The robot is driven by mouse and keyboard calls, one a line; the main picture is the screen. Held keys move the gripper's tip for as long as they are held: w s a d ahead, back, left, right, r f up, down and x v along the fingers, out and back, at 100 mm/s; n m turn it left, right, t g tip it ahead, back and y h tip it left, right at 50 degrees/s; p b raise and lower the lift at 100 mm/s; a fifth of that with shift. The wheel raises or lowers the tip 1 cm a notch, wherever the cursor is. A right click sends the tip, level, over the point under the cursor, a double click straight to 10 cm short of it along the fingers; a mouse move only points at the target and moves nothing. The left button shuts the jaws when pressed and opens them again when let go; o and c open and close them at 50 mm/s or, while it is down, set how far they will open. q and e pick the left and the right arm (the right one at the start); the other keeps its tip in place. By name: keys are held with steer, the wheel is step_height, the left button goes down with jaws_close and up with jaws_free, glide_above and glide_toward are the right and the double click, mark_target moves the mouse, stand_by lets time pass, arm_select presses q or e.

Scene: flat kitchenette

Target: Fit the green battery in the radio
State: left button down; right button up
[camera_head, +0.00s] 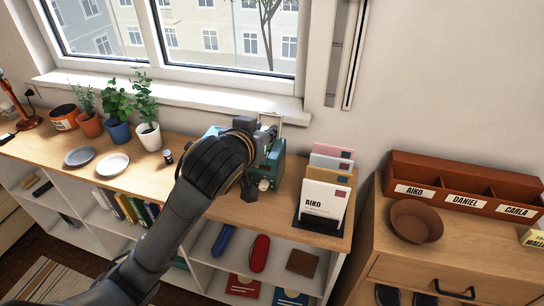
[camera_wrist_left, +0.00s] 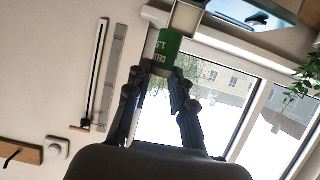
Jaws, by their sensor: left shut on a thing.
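The teal radio (camera_head: 271,171) stands on the wooden shelf top below the window, largely hidden behind my left arm and gripper. Its pale handle rises behind the gripper. My left gripper (camera_head: 255,130) is over the radio in the head view. In the left wrist view my left gripper (camera_wrist_left: 158,74) is shut on the green battery (camera_wrist_left: 168,46), which has white lettering and sits at the fingertips. A pale part lies beyond its green end. The head view does not show the battery clearly, so I cannot tell whether it touches the radio. My right gripper is not in view.
A letter rack with envelopes (camera_head: 325,200) stands right of the radio. A brown bowl (camera_head: 416,222) and a sorter (camera_head: 465,190) are on the right cabinet.

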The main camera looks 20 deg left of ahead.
arm_select(q)
steer(key=w+a+f, duration=0.1)
steer(key=w+f, duration=0.2)
steer(key=w, duration=0.1)
steer(key=w+a+f+p, duration=0.1)
steer(key=w+f, duration=0.2)
steer(key=w, duration=0.1)
steer(key=w+a+f+p, duration=0.1)
steer(key=w+a+f, duration=0.1)
steer(key=w+f, duration=0.1)
steer(key=shift+w+f, duration=0.1)
steer(key=shift+w, duration=0.65)
step_height(320, 180, down, 3)
steer(key=shift+w+a+p, duration=0.1)
steer(key=shift+w+p, duration=0.05)
steer(key=shift+p, duration=0.45)
steer(key=shift+f, duration=0.25)
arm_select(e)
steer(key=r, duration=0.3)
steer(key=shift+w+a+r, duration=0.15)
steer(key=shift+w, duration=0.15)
arm_select(q)
steer(key=shift+f, duration=0.35)
steer(key=c, duration=1.2)
jaws_free()
steer(key=shift+o, duration=0.2)
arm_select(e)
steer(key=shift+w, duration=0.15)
